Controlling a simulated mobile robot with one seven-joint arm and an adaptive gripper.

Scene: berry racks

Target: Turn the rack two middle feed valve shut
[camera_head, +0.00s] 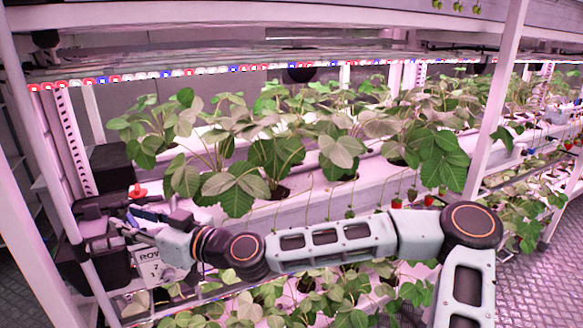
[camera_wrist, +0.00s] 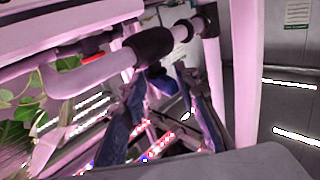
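A feed valve with a red-orange handle (camera_head: 137,191) shows at the left end of the middle rack level in the head view. In the wrist view a red handle (camera_wrist: 92,57) sits on the white feed pipe (camera_wrist: 85,78), left of a black fitting (camera_wrist: 155,46). I cannot tell how far the valve is turned. My gripper (camera_head: 128,217) is at the rack's left end, just below the red handle. In the wrist view my gripper (camera_wrist: 160,78) has its two dark fingers apart, with nothing held between them. The fingertips are near the black fitting, right of the red handle.
Strawberry plants (camera_head: 270,150) fill the middle trough behind my arm, with more plants below. A white rack post (camera_head: 495,100) stands right of centre, and another post (camera_head: 35,120) stands at the left. Dark boxes (camera_head: 108,250) crowd the left end.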

